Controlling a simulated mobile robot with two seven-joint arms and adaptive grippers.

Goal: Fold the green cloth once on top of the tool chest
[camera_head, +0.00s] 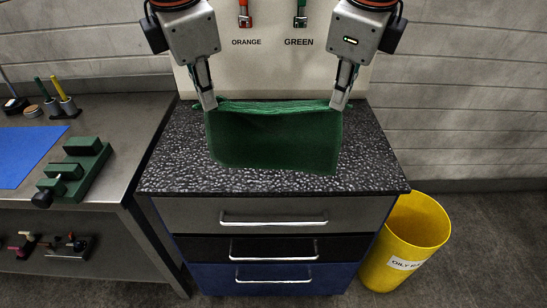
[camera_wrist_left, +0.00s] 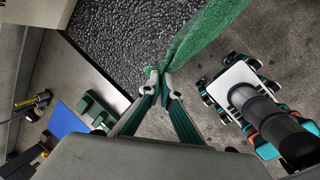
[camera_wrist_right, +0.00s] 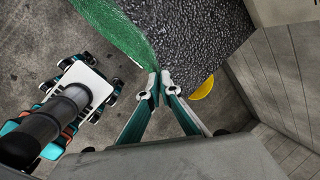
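The green cloth (camera_head: 275,140) is stretched between my two grippers over the speckled top of the tool chest (camera_head: 172,175). Its upper edge is bunched in thin layers and sags slightly; the rest falls as a dark panel toward the chest's drawer side. My left gripper (camera_head: 209,103) is shut on its upper left corner, and the cloth also shows in the left wrist view (camera_wrist_left: 205,35). My right gripper (camera_head: 339,103) is shut on its upper right corner, and the cloth also shows in the right wrist view (camera_wrist_right: 115,30). I cannot tell whether the lower edge touches the top.
A metal bench (camera_head: 105,125) with a blue sheet (camera_head: 25,150) and a green block fixture (camera_head: 75,170) stands left. A yellow bin (camera_head: 415,225) stands at the chest's right. A panel (camera_head: 270,65) labelled ORANGE and GREEN rises behind. Bare chest top lies around the cloth.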

